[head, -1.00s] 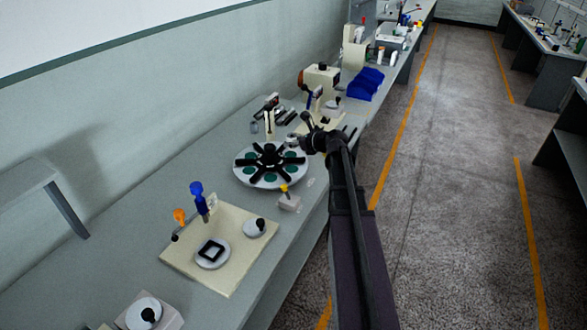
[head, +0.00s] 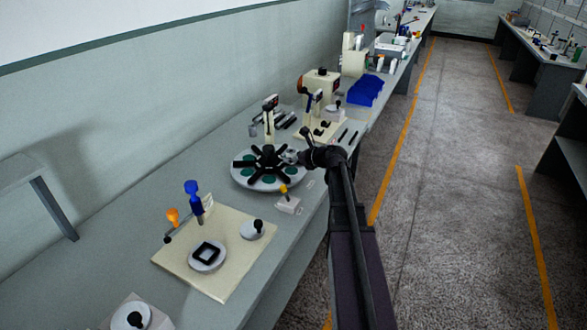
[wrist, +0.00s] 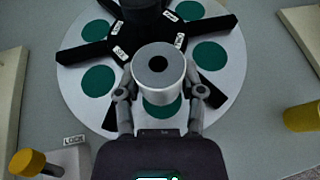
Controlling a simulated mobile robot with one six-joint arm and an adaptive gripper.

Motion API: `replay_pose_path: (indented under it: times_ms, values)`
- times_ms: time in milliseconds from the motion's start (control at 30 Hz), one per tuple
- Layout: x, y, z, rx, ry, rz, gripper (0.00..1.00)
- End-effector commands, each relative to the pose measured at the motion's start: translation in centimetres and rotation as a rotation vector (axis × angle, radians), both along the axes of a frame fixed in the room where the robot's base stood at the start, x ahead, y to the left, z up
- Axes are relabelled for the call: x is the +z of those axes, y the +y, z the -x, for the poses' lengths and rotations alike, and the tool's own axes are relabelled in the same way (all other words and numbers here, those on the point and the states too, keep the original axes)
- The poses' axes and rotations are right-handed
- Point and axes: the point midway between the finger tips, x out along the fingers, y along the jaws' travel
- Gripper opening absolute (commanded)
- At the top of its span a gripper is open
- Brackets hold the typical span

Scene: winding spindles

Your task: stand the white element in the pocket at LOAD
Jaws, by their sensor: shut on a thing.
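The white element (wrist: 158,75) is a short pale cylinder with a dark round centre on its grey top. My gripper (wrist: 160,92) is shut on it, one finger on each side. In the head view, my gripper (head: 301,157) holds the element at the right side of the round white dial (head: 240,179). The dial (wrist: 232,75) has black spokes and green round pockets. The element is over the near part of the dial and partly covers a green pocket (wrist: 162,108). Small labels sit on the spokes, too small to read surely. I cannot tell whether the element touches the dial.
A block marked LOCK (wrist: 70,158) with a yellow knob (wrist: 28,162) stands at the near left of the dial. A yellow cylinder (wrist: 302,116) is at the right. A cream board (head: 228,262) with fixtures lies nearer on the bench, and blue bins (head: 365,92) stand farther back.

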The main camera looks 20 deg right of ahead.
Motion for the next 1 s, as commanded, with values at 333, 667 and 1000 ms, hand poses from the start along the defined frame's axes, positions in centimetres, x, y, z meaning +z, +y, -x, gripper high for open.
replay_pose_path:
  times_ms: [333, 667, 1000]
  values:
    - [-0.3, 0.0, 0.0, 0.000, 0.000, 0.000, 0.04]
    - [-2.9, 0.0, 0.0, 0.000, 0.000, 0.000, 0.04]
    - [-3.7, 0.0, 0.0, 0.000, 0.000, 0.000, 0.04]
